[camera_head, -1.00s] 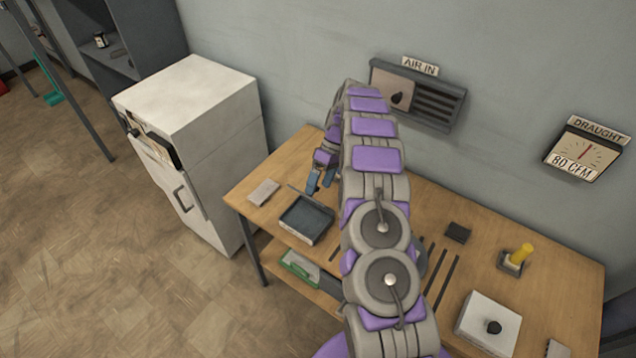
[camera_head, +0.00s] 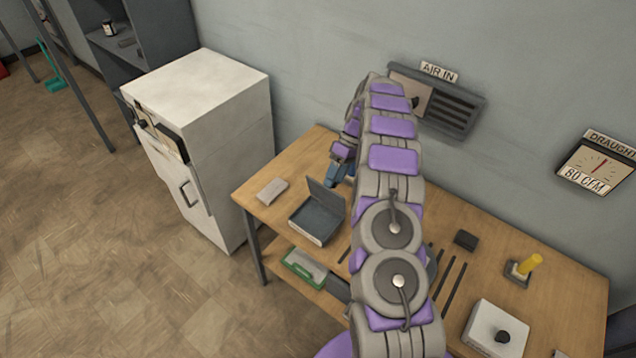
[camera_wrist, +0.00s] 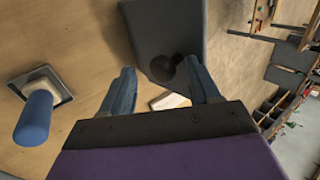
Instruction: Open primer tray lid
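The primer tray (camera_head: 315,228) is a dark grey shallow box at the left part of the wooden bench. Its lid (camera_head: 326,197) stands raised along the back side, and the inside shows. My gripper (camera_head: 338,173) is just behind the lid; whether it touches is not clear. In the wrist view my gripper (camera_wrist: 163,88) has its two blue fingers apart. A dark slab (camera_wrist: 160,25), apparently the lid, lies ahead, with a round black knob (camera_wrist: 162,68) between the fingers in the picture. No grip on it shows.
A pale block (camera_head: 272,191) lies left of the tray. A white cabinet (camera_head: 205,95) stands left of the bench (camera_head: 570,300). A green-edged case (camera_head: 304,268) is on the lower shelf. A blue peg (camera_wrist: 35,120) stands in a square holder. My arm hides the bench middle.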

